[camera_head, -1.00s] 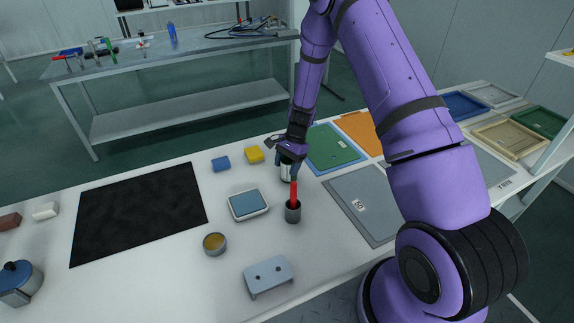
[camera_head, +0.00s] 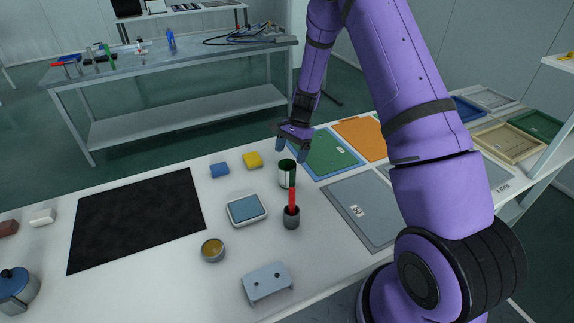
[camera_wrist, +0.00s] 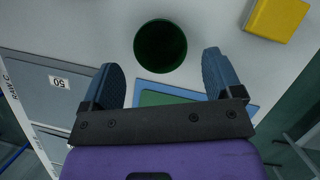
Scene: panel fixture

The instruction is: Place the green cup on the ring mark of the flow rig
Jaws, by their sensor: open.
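The green cup (camera_head: 287,174) stands upright on the white table, just left of the green panel. Its outer wall looks pale and dark green in the head view. In the wrist view the green cup (camera_wrist: 160,46) shows its dark round opening, just beyond the fingertips. My gripper (camera_head: 292,150) is open and empty, above and slightly behind the cup. In the wrist view the two blue fingers of my gripper (camera_wrist: 162,68) are spread wide with nothing between them. I cannot make out a ring mark or tell which thing is the flow rig.
A grey holder with a red stick (camera_head: 291,216) stands close in front of the cup. A blue-topped tray (camera_head: 246,209), yellow block (camera_head: 253,160) and blue block (camera_head: 219,170) are nearby. A brass-coloured bowl (camera_head: 213,250) and a two-holed block (camera_head: 267,283) stand nearer. The black mat (camera_head: 135,220) is bare.

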